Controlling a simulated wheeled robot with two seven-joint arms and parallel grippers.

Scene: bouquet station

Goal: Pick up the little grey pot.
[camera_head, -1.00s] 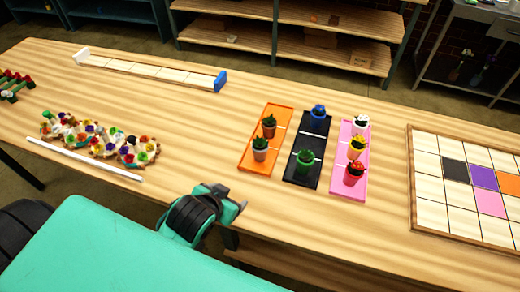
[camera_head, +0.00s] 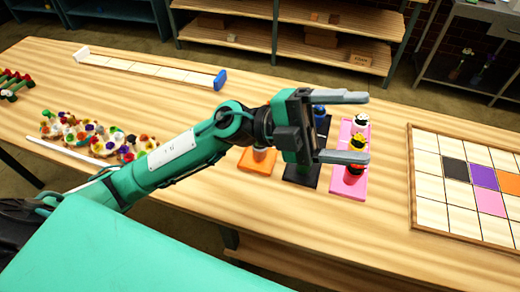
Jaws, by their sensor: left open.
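My right gripper is not in view.
The black tray (camera_head: 302,175) is largely covered by my gripper. The pink tray (camera_head: 346,187) holds white, yellow and red pots. A square grid board (camera_head: 427,183) lies at right.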

